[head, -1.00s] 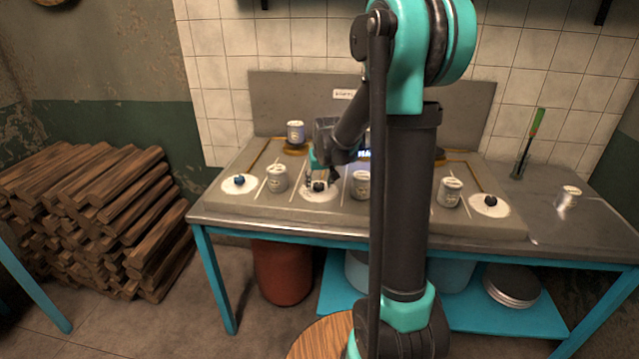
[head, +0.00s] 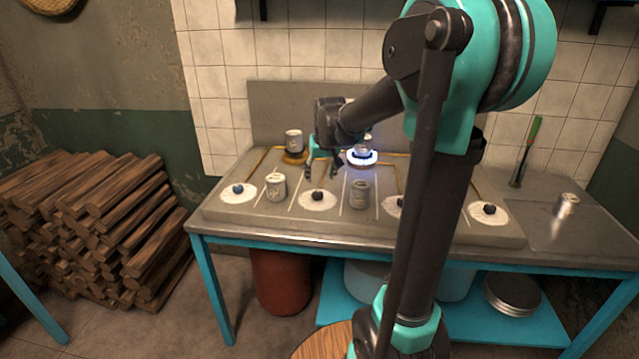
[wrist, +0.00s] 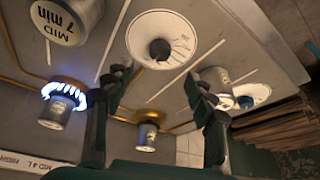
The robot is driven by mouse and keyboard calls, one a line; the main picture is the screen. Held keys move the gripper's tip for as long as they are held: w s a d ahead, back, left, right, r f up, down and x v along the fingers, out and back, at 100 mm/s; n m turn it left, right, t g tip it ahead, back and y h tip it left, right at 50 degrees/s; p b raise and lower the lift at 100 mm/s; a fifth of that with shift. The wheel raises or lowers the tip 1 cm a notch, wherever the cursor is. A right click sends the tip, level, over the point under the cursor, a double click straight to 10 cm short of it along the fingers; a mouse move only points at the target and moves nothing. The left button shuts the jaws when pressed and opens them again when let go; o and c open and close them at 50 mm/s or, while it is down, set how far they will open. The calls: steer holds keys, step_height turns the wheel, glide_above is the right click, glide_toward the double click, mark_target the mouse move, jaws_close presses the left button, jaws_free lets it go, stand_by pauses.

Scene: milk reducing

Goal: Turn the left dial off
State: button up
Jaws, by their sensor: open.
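The leftmost dial is a white disc with a blue knob (head: 238,190) at the counter's front left; it also shows at the right of the wrist view (wrist: 243,101). To its right is a second dial with a black knob (head: 318,198), large in the wrist view (wrist: 160,48). A third dial is partly hidden by my arm, and a fourth dial (head: 488,210) lies farther right. My gripper (head: 322,172) is open and empty, above and behind the second dial, to the right of the leftmost one. Its fingers also show in the wrist view (wrist: 160,85).
A labelled cup (head: 276,187) stands between the first two dials and another cup (head: 359,192) right of the second. A burner (head: 362,158) burns blue beneath a cup. Another cup (head: 293,140) stands on the left rear burner, without visible flame. A can (head: 567,204) is at right.

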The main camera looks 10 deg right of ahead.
steer(key=shift+v, duration=1.15)
steer(key=s+d+f, duration=0.2)
steer(key=s+f, duration=0.5)
steer(key=s, duration=0.5)
steer(key=s+d+f, duration=0.1)
steer(key=s+f, duration=0.7)
steer(key=s, duration=0.5)
steer(key=shift+s+d+f+m, duration=0.15)
steer(key=shift+d+f+m, duration=0.1)
steer(key=shift+d+m, duration=0.15)
